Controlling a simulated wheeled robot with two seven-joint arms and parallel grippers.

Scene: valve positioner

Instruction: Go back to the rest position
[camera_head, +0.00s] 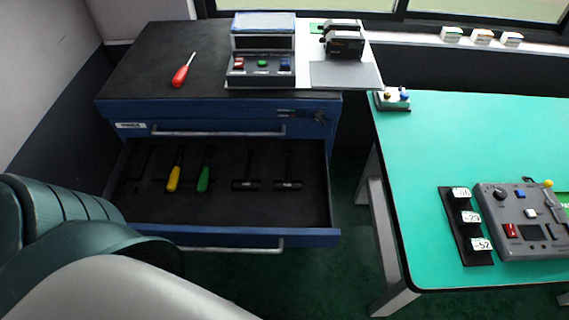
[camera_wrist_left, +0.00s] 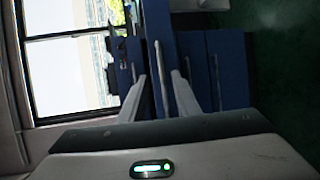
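My left gripper (camera_wrist_left: 160,75) shows in the left wrist view as two grey fingers standing apart with nothing held between them. The blue cabinet (camera_wrist_left: 205,65) is behind the fingers in that view. In the head view my left arm's teal and grey links fill the lower left, and its gripper is out of the picture. My right arm and gripper do not show in either view.
A red screwdriver (camera_head: 182,75) lies on the cabinet top beside a control box (camera_head: 262,65) and a black device (camera_head: 343,42). The green table (camera_head: 420,180) at right carries a grey control panel (camera_head: 522,222) and a numbered black strip (camera_head: 466,228). Floor shows between cabinet and table.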

